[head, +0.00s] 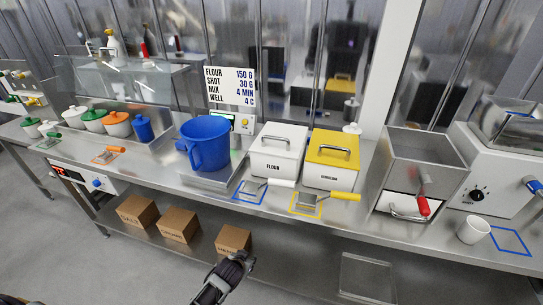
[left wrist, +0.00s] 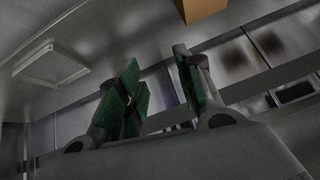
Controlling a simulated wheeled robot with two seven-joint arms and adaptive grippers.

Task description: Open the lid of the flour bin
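The flour bin (head: 274,163) is a white box marked FLOUR on the steel counter, beside the yellow-lidded semolina bin (head: 330,174). Its white lid (head: 281,136) is closed, with a bar handle (head: 276,141) on top. My left gripper (head: 242,262) is low in front of the counter, well below and apart from the bin. In the left wrist view its two green-padded fingers (left wrist: 158,78) stand apart with nothing between them. The flour bin does not show in that view. My right gripper is not in view.
A blue jug (head: 204,145) stands left of the flour bin. A white-handled scoop (head: 272,184) and a yellow-handled scoop (head: 330,197) lie in front of the bins. A steel hopper (head: 424,160) stands right. Cardboard boxes (head: 180,223) sit on the lower shelf.

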